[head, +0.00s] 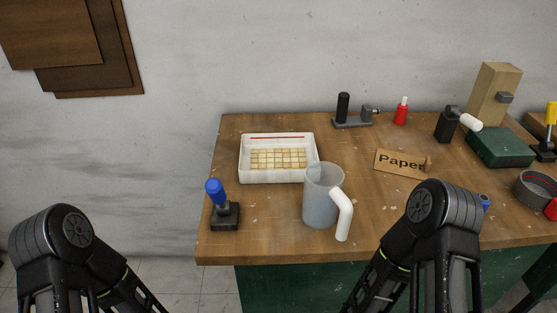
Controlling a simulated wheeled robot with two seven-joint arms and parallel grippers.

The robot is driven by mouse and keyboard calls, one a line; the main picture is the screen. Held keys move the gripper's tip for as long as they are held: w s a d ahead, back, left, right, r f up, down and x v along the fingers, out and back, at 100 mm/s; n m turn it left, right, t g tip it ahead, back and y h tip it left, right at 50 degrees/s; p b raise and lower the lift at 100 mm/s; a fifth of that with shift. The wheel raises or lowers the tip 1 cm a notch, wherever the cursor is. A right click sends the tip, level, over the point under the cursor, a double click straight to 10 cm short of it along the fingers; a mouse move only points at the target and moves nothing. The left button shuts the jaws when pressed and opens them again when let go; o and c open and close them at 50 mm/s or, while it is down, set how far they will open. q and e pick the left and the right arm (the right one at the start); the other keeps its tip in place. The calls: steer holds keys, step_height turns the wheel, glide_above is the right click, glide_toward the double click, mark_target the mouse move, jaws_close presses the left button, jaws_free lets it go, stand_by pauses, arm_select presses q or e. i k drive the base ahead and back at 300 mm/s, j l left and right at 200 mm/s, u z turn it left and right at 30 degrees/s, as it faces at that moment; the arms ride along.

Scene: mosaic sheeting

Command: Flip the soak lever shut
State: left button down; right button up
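Several levers stand on the wooden table, and no label shows which one is the soak lever. A blue-handled lever (215,191) on a dark base stands at the left front, its handle up and tilted slightly left. It is beside the white tray (279,178) of tan mosaic tiles. A black-handled lever (343,107) stands upright on a grey base at the back. A white-handled lever (469,122) on a black block points right and slightly down. A yellow-handled lever (551,115) stands upright at the right edge. Only my arm links show; both grippers are outside the view.
A translucent jug (320,205) with a white handle stands at the table's front, right of the blue lever. A "Paper" sign (400,163), red bottle (401,112), green block (500,147) and round grey container (534,188) are farther right. Bare table (270,242) lies along the front left.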

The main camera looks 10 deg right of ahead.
mark_target(214, 187)
steer(key=k+l+z, duration=0.75)
steer(key=i+j, duration=0.05)
